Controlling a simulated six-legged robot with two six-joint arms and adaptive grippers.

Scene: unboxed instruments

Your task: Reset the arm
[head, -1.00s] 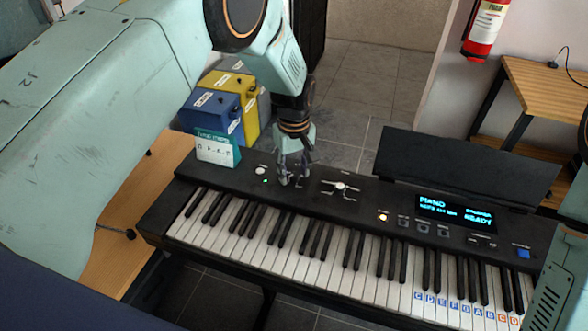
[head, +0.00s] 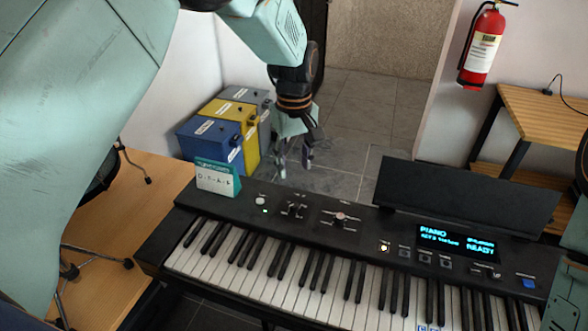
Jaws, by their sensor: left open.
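My left arm comes in from the upper left. Its gripper (head: 294,160) is open and empty, pointing down above and beyond the back edge of the keyboard piano (head: 350,255), apart from it. The piano's black panel has a lit display (head: 457,241) reading PIANO and READY, a white button (head: 260,202), a lit button (head: 384,247) and a blue button (head: 528,283). A small green and white card (head: 217,178) stands at the panel's left end. Part of my right arm shows at the right edge, but its gripper is not in view.
Blue (head: 210,139), yellow (head: 232,112) and grey (head: 262,100) boxes stand left of my left gripper. A black music rest (head: 465,197) rises behind the piano. A fire extinguisher (head: 482,50) hangs on the wall by a wooden shelf (head: 545,108). Tiled floor (head: 365,115) lies open behind.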

